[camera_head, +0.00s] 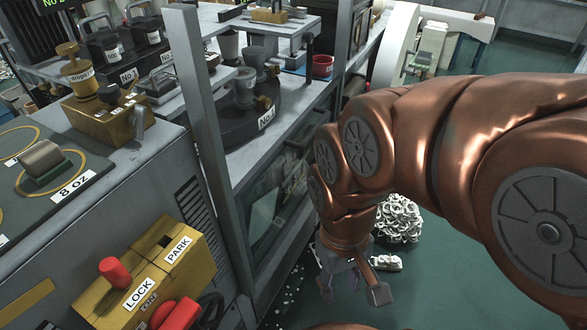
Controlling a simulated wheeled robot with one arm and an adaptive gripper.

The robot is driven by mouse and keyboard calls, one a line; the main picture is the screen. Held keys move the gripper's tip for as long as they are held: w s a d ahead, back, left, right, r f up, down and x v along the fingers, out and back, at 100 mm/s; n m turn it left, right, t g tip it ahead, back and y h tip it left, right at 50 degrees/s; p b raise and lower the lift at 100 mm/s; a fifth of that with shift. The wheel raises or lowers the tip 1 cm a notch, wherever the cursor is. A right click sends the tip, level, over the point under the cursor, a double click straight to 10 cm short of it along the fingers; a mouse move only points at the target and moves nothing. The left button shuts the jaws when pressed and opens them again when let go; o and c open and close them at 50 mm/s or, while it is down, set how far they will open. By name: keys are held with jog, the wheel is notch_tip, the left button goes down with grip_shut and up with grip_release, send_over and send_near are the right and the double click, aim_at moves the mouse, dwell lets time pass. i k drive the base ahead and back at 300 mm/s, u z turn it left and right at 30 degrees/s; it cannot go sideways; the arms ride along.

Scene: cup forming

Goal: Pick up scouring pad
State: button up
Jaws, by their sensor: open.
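A small block with a grey-brown rounded top and a green lower layer (44,164), which looks like the scouring pad, lies on the dark top plate (98,166) at the left. It sits within a yellow ring outline beside the "8 OZ" label. My gripper (352,290) hangs low at the centre right, pointing down, with its fingers spread and nothing seen between them. It is far to the right of the pad and lower in the picture, with the grey machine between them.
A grey upright post (200,120) stands between the pad and my arm. A yellow box with LOCK and PARK labels (145,275) and a brass fixture (110,118) flank the pad. A white heap (398,218) lies on the green floor (440,285) behind my gripper.

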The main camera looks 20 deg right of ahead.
aim_at(44, 161)
jog(key=u, duration=0.95)
jog(key=k, duration=0.15)
jog(key=u, duration=0.65)
jog(key=i, duration=0.3)
jog(key=z, duration=0.6)
jog(key=k, duration=0.4)
jog(key=z, duration=1.7)
jog(key=i, duration=0.65)
jog(key=u, duration=0.05)
